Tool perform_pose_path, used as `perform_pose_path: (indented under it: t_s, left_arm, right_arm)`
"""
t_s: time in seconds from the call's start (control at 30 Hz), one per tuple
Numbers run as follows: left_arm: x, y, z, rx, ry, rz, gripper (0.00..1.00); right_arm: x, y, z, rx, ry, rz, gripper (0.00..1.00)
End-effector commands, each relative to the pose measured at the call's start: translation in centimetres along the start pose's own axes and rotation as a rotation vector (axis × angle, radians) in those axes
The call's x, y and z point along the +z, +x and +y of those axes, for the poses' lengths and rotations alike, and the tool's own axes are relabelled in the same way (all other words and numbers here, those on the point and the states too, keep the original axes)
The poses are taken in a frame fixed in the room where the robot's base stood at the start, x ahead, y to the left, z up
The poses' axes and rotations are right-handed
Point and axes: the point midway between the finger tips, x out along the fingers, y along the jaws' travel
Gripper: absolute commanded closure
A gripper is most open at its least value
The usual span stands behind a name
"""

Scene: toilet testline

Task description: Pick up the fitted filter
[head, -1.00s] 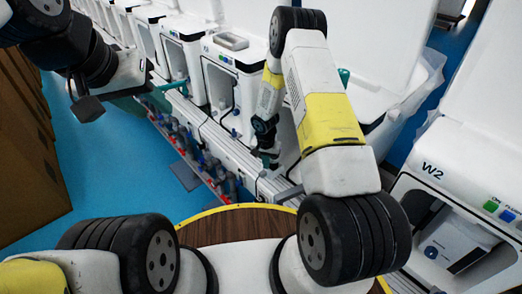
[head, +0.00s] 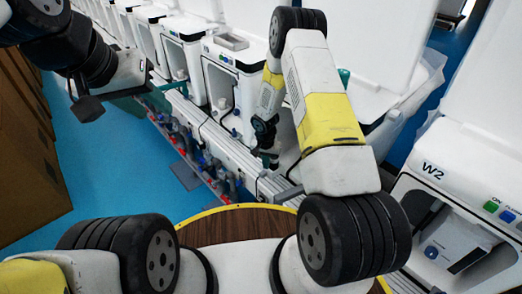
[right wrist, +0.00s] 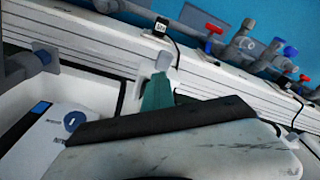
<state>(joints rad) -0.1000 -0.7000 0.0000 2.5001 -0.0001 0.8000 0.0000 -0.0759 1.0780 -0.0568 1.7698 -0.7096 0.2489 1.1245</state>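My right gripper (head: 268,155) points down at the front of a white unit, beside the pale rail; its fingertips are small and dark there. In the right wrist view, a teal piece (right wrist: 158,93) with a pale tip (right wrist: 163,62) stands up behind a dark band and a scuffed whitish body. I cannot tell whether the teal piece is a finger or a held part. No part can be identified surely as the fitted filter. A small white piece (head: 222,103) sits in a unit's opening. My left gripper (head: 87,104) hangs at the upper left, apart from the units; its opening is unclear.
White units stand in a row; one marked W2 (head: 432,170) is at the right. A pale rail (head: 215,130) runs along their fronts, with red and blue valves (right wrist: 211,30) on pipes. Brown boxes (head: 25,150) stand left. Blue floor (head: 100,180) is clear between.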

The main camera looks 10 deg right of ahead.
Motion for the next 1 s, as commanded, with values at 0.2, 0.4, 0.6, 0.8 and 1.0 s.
perform_pose_path:
  t_s: [0.2,0.4,0.6,0.8,1.0]
  left_arm:
    - [0.0,0.0,0.0,0.000,0.000,0.000,0.62]
    - [0.0,0.0,0.0,0.000,0.000,0.000,0.62]
    - [0.0,0.0,0.0,0.000,0.000,0.000,0.62]
    - [0.0,0.0,0.0,0.000,0.000,0.000,0.62]
    - [0.0,0.0,0.0,0.000,0.000,0.000,0.62]
  right_arm:
    - [0.0,0.0,0.0,0.000,0.000,0.000,0.86]
    - [0.0,0.0,0.0,0.000,0.000,0.000,0.47]
    - [0.0,0.0,0.0,0.000,0.000,0.000,0.35]
    - [0.0,-0.2,0.0,0.000,0.000,0.000,0.35]
    - [-0.1,-2.3,0.0,0.000,0.001,0.001,0.35]
